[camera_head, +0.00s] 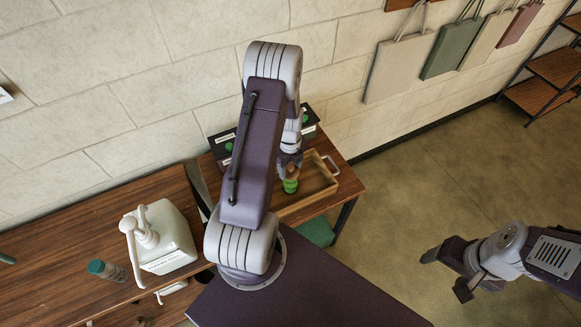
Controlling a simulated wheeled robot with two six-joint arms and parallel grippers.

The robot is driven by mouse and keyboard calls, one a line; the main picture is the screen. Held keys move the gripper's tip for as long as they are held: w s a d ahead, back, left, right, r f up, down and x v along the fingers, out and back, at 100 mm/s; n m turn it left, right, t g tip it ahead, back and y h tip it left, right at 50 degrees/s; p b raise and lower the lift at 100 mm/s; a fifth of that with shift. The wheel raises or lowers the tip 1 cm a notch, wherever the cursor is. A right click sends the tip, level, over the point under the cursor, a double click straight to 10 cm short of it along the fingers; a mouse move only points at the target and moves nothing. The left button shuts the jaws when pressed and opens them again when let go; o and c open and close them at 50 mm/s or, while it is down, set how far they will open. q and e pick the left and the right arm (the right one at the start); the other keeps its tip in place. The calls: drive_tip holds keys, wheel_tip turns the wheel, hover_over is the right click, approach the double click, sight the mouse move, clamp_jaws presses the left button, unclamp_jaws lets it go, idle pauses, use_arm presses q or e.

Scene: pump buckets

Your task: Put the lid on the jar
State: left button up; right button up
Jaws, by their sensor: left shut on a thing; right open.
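My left gripper (290,160) points down over the small table at the back, shut on a small green item (290,185) with a brownish band, which looks like the jar. Whether the item's base touches the wooden tray below is hard to tell. My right gripper (446,272) is open and empty, above the floor at the right, far from the table.
The wooden tray (322,190) has a metal handle. A dark box with green round parts (226,147) stands behind my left arm. Bags (400,65) hang on the wall.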

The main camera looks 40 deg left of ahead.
use_arm(q)
drive_tip(key=o, duration=1.4)
drive_tip(key=o, duration=0.4)
wheel_tip(320, 180, up, 7)
drive_tip(key=p, duration=0.6)
clamp_jaws()
drive_tip(key=shift+f, duration=0.1)
idle(0.7)
